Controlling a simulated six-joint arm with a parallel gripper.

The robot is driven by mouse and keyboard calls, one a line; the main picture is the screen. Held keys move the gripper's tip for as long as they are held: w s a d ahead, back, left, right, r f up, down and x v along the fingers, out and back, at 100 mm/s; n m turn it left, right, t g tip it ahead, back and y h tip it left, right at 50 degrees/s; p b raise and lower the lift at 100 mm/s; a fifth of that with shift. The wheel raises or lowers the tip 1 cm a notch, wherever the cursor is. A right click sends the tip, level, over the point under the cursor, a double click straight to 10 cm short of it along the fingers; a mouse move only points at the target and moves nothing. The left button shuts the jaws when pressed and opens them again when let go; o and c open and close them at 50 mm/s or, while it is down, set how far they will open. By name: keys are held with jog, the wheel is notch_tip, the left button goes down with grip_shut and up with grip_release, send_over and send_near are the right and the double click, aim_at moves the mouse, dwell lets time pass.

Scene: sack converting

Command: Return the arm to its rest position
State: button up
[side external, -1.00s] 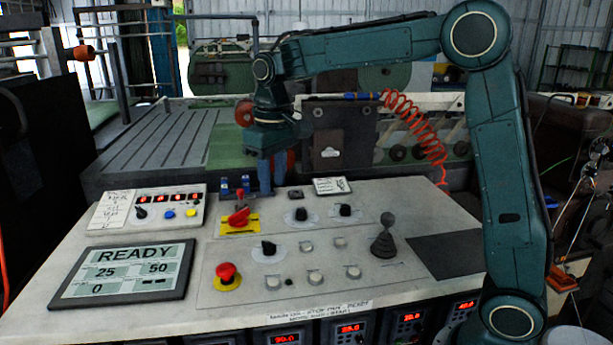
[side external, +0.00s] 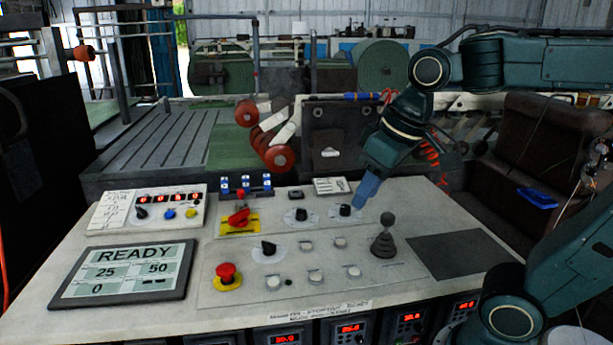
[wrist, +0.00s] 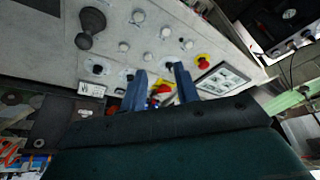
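My gripper (side external: 366,190) has blue fingers and hangs tilted over the back right part of the control panel (side external: 222,300), near a black knob (side external: 345,210). In the wrist view my gripper (wrist: 159,70) shows two fingers spread apart with a clear gap and nothing held between them. The red switch on a yellow plate (side external: 239,222) lies to the left of the gripper in the side view. I cannot tell the exact height of the fingertips above the panel.
A black joystick (side external: 383,238) stands up from the panel below and right of my gripper. A red mushroom button (side external: 227,271) and a READY display (side external: 124,272) are at the left. Red rollers (side external: 280,157) are behind the panel. A brown seat (side external: 545,150) stands at the right.

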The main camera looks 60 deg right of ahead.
jog(key=s+f+t, duration=0.1)
jog(key=s+f, duration=0.2)
jog(key=s, duration=0.3)
jog(key=shift+s+f, duration=0.15)
jog(key=shift+s, duration=0.05)
dwell(0.9)
